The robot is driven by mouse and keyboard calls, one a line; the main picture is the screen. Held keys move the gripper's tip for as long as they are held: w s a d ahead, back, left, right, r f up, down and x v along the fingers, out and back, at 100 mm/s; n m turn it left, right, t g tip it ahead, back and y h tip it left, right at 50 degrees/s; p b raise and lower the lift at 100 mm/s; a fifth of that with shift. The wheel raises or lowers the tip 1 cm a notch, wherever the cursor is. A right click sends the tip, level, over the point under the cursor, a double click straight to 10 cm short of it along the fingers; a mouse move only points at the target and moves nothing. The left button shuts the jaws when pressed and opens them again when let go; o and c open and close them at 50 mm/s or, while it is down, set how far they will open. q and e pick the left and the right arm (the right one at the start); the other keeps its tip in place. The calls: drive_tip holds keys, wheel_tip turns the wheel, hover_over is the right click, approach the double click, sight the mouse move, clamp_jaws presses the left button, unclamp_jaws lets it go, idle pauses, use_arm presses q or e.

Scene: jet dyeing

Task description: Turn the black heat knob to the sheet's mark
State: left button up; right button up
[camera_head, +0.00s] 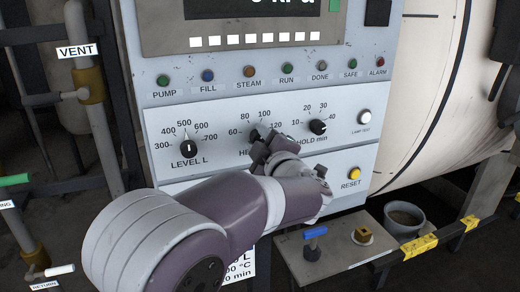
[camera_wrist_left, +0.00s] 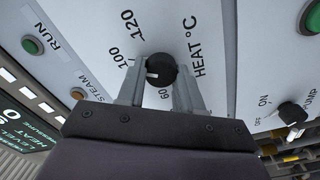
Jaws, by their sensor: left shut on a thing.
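The black heat knob (camera_head: 255,133) is on the panel's dial row, between the level and hold knobs. My left gripper (camera_head: 262,140) is at it and covers part of its label. In the left wrist view the knob (camera_wrist_left: 161,70) sits between the two fingers of my left gripper (camera_wrist_left: 161,82), which is shut on it. The knob's white pointer faces left, below the 100 mark; the 80 mark is hidden there. A white sheet (camera_head: 242,266) hangs below the panel; my arm hides much of it, leaving only the ends of its L, °C and min lines. My right gripper is out of view.
The level knob (camera_head: 188,148) is left of the heat knob and the hold knob (camera_head: 317,126) is to its right. A row of coloured buttons (camera_head: 249,71) runs above. The yellow reset button (camera_head: 354,173) is lower right. A vent pipe (camera_head: 88,85) stands at left.

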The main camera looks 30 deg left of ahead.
use_arm(q)
drive_tip(key=shift+f+n+b, duration=0.15)
drive_tip(key=shift+n+b, duration=0.15)
drive_tip(key=shift+n, duration=0.1)
idle(0.3)
drive_tip(key=o, duration=1)
drive_tip(key=shift+o, duration=0.2)
drive_tip(key=v, duration=1.2)
drive_tip(key=shift+s+d, duration=0.25)
drive_tip(key=shift+s, duration=0.05)
